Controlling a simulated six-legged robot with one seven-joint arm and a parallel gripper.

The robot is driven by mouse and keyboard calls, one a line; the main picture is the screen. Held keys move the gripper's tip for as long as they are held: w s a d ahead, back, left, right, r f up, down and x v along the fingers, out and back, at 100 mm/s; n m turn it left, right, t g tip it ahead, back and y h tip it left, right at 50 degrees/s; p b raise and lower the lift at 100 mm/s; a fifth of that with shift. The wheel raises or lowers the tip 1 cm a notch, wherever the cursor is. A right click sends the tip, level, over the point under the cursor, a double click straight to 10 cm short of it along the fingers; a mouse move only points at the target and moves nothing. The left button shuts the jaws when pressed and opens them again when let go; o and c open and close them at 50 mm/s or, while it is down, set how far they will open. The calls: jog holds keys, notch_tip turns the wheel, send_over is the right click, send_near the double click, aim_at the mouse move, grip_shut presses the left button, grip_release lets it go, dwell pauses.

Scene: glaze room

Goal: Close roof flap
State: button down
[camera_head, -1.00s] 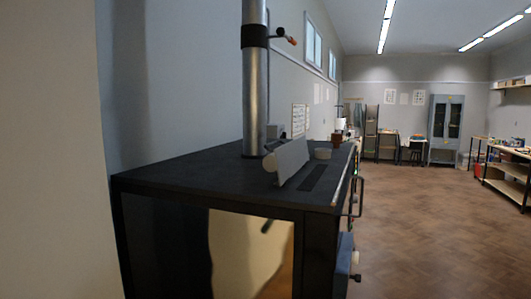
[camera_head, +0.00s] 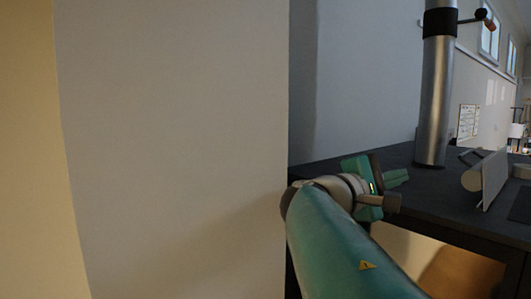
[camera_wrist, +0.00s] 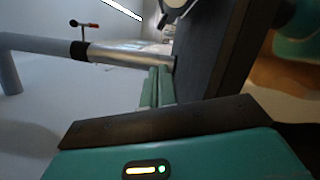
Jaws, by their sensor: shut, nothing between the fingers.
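The roof flap (camera_head: 492,178) is a pale grey plate with a round cylinder along its left side. It stands raised and tilted on the black top of the kiln-like box (camera_head: 410,195), at the right of the head view. A dark slot (camera_head: 521,206) lies in the top beside it. My gripper (camera_head: 402,177) is shut and empty over the near left part of the top, left of the flap and apart from it. In the wrist view my closed green fingers (camera_wrist: 157,88) point toward the silver pipe and the dark top, seen sideways.
A silver flue pipe (camera_head: 434,100) rises from the top behind the flap, with a red-tipped handle (camera_head: 488,24) high on it. A pale wall or pillar (camera_head: 180,130) fills the left. A small round pale piece (camera_head: 522,171) sits right of the flap.

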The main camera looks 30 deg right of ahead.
aim_at(492, 166)
jog(key=d, duration=0.5)
jog(key=d+r, duration=0.1)
jog(key=d, duration=0.5)
jog(key=s+d, duration=0.1)
jog(key=d, duration=0.5)
jog(key=shift+s+r, duration=0.1)
jog(key=shift+r, duration=0.15)
